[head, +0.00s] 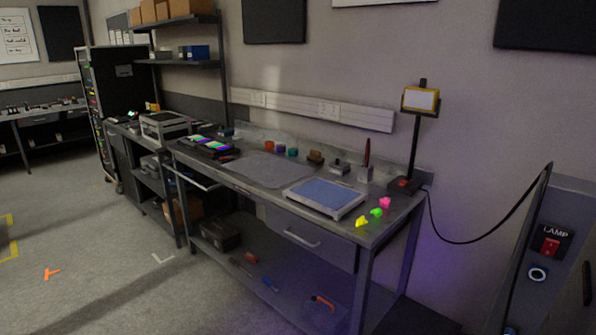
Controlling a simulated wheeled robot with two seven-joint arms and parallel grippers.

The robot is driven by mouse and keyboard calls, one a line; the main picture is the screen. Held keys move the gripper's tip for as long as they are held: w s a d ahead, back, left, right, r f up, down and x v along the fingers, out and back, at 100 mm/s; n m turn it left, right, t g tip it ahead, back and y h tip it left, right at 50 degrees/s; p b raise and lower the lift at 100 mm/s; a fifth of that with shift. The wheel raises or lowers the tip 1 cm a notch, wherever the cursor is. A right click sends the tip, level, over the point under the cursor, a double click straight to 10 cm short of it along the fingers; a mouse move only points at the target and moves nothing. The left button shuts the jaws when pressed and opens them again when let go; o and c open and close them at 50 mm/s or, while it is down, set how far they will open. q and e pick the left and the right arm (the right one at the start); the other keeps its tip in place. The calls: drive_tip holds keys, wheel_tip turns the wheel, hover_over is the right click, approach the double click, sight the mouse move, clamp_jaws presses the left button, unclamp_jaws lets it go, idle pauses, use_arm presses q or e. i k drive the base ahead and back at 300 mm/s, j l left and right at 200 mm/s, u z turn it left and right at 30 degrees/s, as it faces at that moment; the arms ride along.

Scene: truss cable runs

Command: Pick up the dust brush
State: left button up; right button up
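I cannot clearly make out the dust brush at this size. A small brown block-like object (315,157) sits near the back edge of the workbench and may be the brush. A dark red upright item (367,152) stands in a small grey holder (366,174) to its right; I cannot tell what it is. Both are on the grey workbench (240,182) along the wall. Neither of my grippers is in the head view.
A blue-topped tray (325,197), a grey mat (263,170), and yellow, green and pink pieces (376,212) occupy the bench. A yellow lamp (420,100) stands at its right end; its cable hangs toward a lamp switch panel (551,244). Floor at left is mostly clear.

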sight(315, 156)
drive_tip(key=i+j+u, duration=0.15)
drive_tip(key=i+u, duration=0.25)
drive_tip(key=i, duration=0.15)
drive_tip(key=i+u, duration=0.45)
drive_tip(key=i+l+u, duration=0.25)
drive_tip(key=i+u, duration=0.15)
drive_tip(key=i, duration=0.2)
drive_tip(key=i+j+z, duration=0.3)
drive_tip(key=i+z, duration=0.2)
drive_tip(key=i, duration=0.15)
drive_tip(key=i+j+z, duration=0.5)
drive_tip(key=i+j, duration=0.05)
drive_tip(key=i, duration=0.05)
